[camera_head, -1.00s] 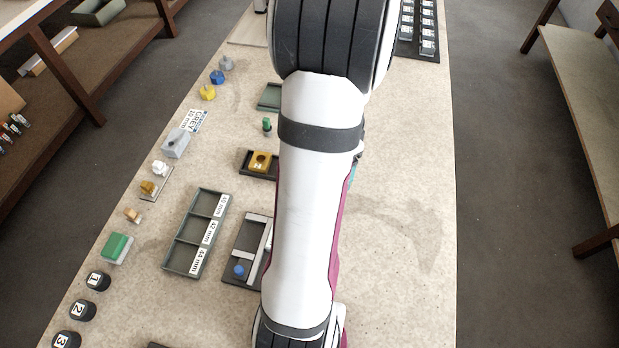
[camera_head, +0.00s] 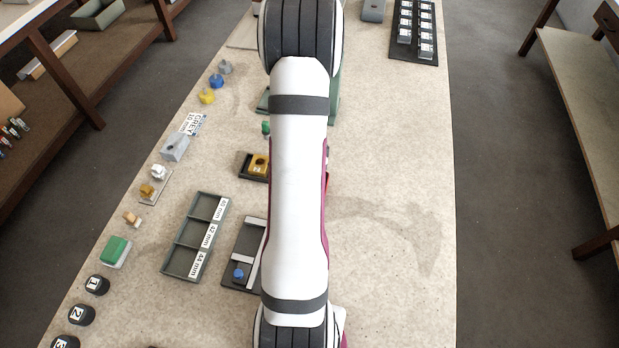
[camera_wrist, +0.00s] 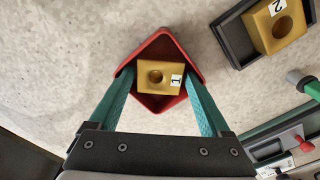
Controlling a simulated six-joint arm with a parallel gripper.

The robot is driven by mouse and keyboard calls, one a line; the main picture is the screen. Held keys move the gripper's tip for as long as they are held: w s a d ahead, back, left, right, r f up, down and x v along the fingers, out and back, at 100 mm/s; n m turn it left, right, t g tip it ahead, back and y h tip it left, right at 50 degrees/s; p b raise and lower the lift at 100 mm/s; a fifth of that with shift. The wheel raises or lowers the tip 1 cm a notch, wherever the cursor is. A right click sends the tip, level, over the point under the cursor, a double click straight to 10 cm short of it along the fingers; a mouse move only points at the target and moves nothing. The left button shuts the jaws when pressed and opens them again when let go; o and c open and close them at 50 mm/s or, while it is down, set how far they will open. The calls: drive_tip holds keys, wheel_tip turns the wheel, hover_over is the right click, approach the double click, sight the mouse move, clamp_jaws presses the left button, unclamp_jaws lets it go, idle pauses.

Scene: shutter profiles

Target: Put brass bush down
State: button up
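The brass bush (camera_wrist: 150,78), a brass-coloured block with a round hole and a label "1", sits between the teal fingers of my gripper (camera_wrist: 160,75) in the wrist view. Both fingertips appear to touch its sides, so the gripper looks shut on it. A red diamond-shaped piece, apparently a tray (camera_wrist: 163,45), shows behind the bush. I cannot tell whether the bush touches it. In the head view my arm hides the gripper and the held bush.
A second brass block (camera_wrist: 277,25), labelled "2", sits in a dark tray (camera_wrist: 233,42), also seen in the head view (camera_head: 246,177). A three-compartment tray (camera_head: 166,268) lies to the left. A black rack (camera_head: 432,62) stands at the far right. The bench right of my arm is largely clear.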

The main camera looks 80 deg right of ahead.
drive_tip(key=shift+r, duration=0.1)
wheel_tip(320, 180, up, 12)
drive_tip(key=w+a+r+n, duration=0.5)
drive_tip(key=w+a+n, duration=0.1)
drive_tip(key=w+a, duration=0.5)
drive_tip(key=w+a+r+n, duration=0.2)
drive_tip(key=a+n, duration=0.2)
drive_tip(key=a, duration=0.5)
drive_tip(key=s+a+n+y, duration=0.1)
drive_tip(key=s+a+n, duration=0.2)
drive_tip(key=a, duration=0.6)
drive_tip(key=s+a+r+n, duration=0.1)
drive_tip(key=s+a+n, duration=0.2)
drive_tip(key=a+n, duration=0.5)
drive_tip(key=shift+s+a+y, duration=0.35)
drive_tip(key=shift+a+y, duration=0.05)
drive_tip(key=shift+a, duration=0.35)
